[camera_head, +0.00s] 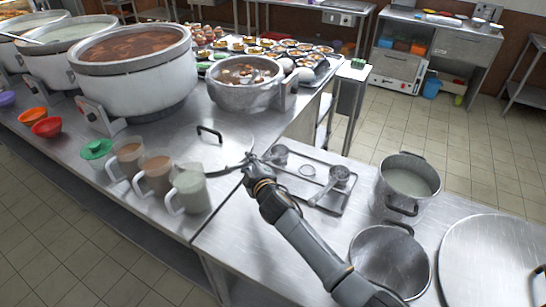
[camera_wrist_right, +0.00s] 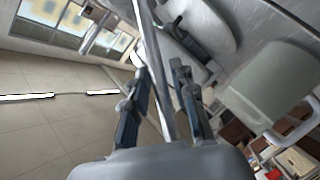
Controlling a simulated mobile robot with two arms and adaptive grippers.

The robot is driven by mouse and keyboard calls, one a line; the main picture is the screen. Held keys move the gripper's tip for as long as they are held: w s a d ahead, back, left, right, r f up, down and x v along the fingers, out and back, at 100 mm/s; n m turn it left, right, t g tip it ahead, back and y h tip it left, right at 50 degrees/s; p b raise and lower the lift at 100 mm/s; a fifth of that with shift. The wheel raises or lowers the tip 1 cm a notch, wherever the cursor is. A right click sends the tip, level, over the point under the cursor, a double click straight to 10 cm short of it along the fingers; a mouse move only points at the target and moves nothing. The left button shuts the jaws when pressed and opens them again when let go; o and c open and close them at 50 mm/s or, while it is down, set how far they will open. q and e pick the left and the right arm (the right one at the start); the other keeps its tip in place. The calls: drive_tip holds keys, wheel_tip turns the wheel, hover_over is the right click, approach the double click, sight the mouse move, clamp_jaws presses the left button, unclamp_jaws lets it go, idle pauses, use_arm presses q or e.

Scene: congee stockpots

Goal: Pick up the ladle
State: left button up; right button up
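A metal ladle (camera_head: 340,174) lies on a shallow tray (camera_head: 325,206), its handle slanting to the lower left. A second ladle bowl (camera_head: 279,152) sits at the tray's left end, close to my right gripper (camera_head: 250,160). My right gripper is low over the counter, at the tray's left edge. In the right wrist view its two fingers (camera_wrist_right: 165,90) stand apart, and a long metal bar shows between them. I cannot tell whether this bar is a ladle handle or a counter edge, or whether the fingers touch it. My left gripper is out of view.
Several mugs (camera_head: 188,188) stand left of the gripper, beside a round lid with a black handle (camera_head: 210,132). A pot of congee (camera_head: 408,184), an empty pot (camera_head: 390,262) and a large lid (camera_head: 495,262) stand right. Large stockpots (camera_head: 135,85) fill the back left.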

clamp_jaws()
drive_tip(key=shift+r, duration=0.1)
